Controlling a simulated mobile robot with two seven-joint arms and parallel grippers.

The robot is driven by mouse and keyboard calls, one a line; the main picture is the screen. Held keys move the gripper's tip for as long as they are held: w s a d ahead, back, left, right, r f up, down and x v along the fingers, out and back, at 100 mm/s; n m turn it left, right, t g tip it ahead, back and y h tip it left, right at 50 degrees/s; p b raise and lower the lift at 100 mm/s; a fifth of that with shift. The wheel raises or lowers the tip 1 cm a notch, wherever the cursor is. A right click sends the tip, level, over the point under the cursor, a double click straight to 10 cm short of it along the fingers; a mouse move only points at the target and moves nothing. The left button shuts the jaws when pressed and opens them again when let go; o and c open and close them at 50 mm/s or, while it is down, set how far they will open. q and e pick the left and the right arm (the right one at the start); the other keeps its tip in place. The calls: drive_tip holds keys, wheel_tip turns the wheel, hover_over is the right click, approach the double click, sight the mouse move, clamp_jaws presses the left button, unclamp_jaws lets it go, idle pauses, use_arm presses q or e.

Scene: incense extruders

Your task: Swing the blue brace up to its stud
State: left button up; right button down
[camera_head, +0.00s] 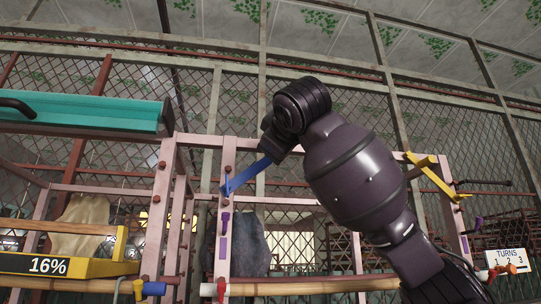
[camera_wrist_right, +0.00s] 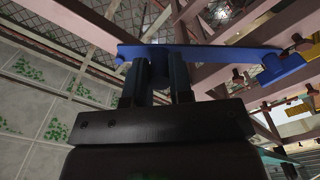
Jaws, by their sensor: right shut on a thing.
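The blue brace (camera_head: 246,176) is a flat bar. Its lower left end meets a pink post (camera_head: 227,150), and it slants up to the right to my right wrist. In the right wrist view the brace (camera_wrist_right: 215,56) crosses above my fingers, with a thick blue hub at its right end and its left end free. My right gripper (camera_wrist_right: 160,68) is shut on the brace between its ends. In the head view my own wrist hides the fingers and the brace's upper end. I cannot pick out its stud for certain. My left gripper is in neither view.
A yellow brace (camera_head: 434,178) slants on the right frame. A small purple part (camera_head: 225,222) is on the pink post. A TURNS sign (camera_head: 507,261) is at lower right.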

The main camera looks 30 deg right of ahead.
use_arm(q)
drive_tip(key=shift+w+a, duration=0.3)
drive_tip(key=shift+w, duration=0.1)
use_arm(e)
drive_tip(key=shift+a+r+n, duration=0.25)
drive_tip(key=shift+r+n, duration=0.05)
drive_tip(key=shift+n, duration=0.1)
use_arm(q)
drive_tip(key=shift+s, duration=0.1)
use_arm(e)
drive_tip(key=c, duration=1)
unclamp_jaws()
use_arm(q)
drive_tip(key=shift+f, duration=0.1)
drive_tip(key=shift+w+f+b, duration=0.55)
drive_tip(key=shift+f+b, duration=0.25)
drive_tip(key=shift+b, duration=0.55)
use_arm(e)
drive_tip(key=shift+v, duration=5.45)
drive_tip(key=shift+w, duration=0.1)
